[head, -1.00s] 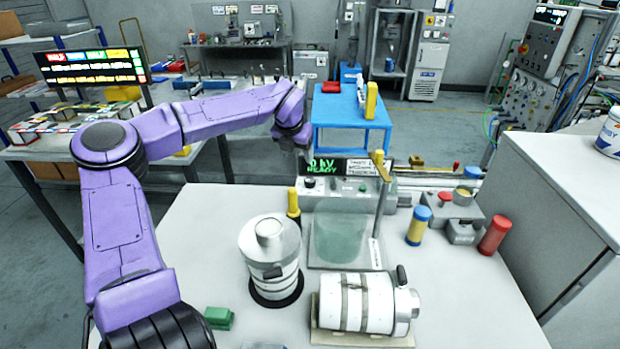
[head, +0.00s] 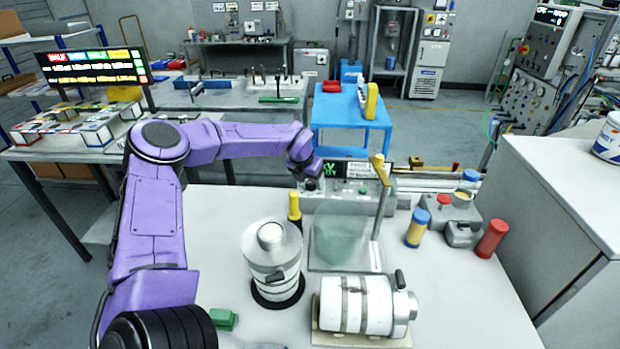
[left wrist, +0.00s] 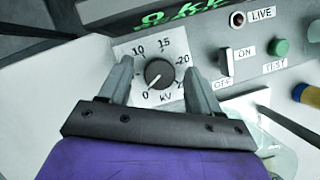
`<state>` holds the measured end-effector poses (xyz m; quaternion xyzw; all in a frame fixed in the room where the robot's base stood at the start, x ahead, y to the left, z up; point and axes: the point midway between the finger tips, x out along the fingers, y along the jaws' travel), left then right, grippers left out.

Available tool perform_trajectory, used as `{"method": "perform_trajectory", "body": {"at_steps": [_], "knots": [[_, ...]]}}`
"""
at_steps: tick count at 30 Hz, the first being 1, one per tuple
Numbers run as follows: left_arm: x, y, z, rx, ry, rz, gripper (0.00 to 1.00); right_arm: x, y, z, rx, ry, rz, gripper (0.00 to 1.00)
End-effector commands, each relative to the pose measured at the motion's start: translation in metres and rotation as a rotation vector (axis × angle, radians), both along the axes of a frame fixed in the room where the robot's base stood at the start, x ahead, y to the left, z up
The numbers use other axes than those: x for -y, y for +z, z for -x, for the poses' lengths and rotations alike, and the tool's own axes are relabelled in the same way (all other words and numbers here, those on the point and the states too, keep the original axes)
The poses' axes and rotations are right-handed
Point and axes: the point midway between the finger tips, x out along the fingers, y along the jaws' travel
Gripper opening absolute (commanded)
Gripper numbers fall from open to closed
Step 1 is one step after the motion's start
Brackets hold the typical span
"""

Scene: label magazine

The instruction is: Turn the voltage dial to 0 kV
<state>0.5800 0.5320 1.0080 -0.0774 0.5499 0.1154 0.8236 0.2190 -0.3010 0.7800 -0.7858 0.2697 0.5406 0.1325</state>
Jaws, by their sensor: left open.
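The voltage dial (left wrist: 159,73) is a round black knob on a white scale plate in the left wrist view. Its pale pointer mark seems to point to the lower left, towards the 0. The control box (head: 352,188) stands at the back of the white table, and its green display (head: 331,169) is partly covered by my arm in the head view. My left gripper (left wrist: 158,68) is open, with one finger on each side of the dial; I cannot tell whether they touch it. In the head view the left gripper (head: 309,174) is mostly hidden by its wrist. My right gripper is not in view.
An ON/OFF switch (left wrist: 229,62), a green TEST button (left wrist: 281,47) and a LIVE lamp (left wrist: 238,18) sit right of the dial. A yellow-handled rod (head: 382,195), a white canister (head: 272,255) and a lying cylinder (head: 357,304) stand nearer on the table.

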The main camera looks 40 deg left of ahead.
Motion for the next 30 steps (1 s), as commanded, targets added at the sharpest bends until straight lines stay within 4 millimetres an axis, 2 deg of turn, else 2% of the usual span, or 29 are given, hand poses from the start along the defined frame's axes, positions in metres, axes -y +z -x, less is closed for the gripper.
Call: {"method": "perform_trajectory", "body": {"at_steps": [2, 3, 5, 6, 8, 11, 19, 29, 30], "knots": [[0.0, 0.0, 0.0, 0.0, 0.0, 0.0, 0.63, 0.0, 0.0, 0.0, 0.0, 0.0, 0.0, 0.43], [0.0, 0.0, 0.0, 0.0, 0.0, 0.0, 0.57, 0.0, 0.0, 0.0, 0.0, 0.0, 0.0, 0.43], [0.0, 0.0, 0.0, 0.0, 0.0, 0.0, 0.37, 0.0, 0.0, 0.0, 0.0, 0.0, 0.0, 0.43], [0.0, 0.0, 0.0, 0.0, 0.0, 0.0, 0.24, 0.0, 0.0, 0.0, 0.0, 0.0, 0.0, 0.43], [0.0, 0.0, 0.0, 0.0, 0.0, 0.0, 0.07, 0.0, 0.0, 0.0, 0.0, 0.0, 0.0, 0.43], [0.0, 0.0, 0.0, 0.0, 0.003, 0.0, 0.08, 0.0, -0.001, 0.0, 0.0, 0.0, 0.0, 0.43], [0.001, -0.006, -0.001, -0.001, 0.218, -0.001, 0.08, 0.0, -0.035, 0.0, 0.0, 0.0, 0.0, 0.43], [0.002, 0.0, 0.0, -0.002, 0.273, 0.001, 0.08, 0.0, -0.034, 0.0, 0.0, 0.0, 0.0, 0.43], [0.002, 0.0, 0.0, -0.002, 0.273, 0.001, 0.41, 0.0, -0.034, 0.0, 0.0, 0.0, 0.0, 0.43]]}}
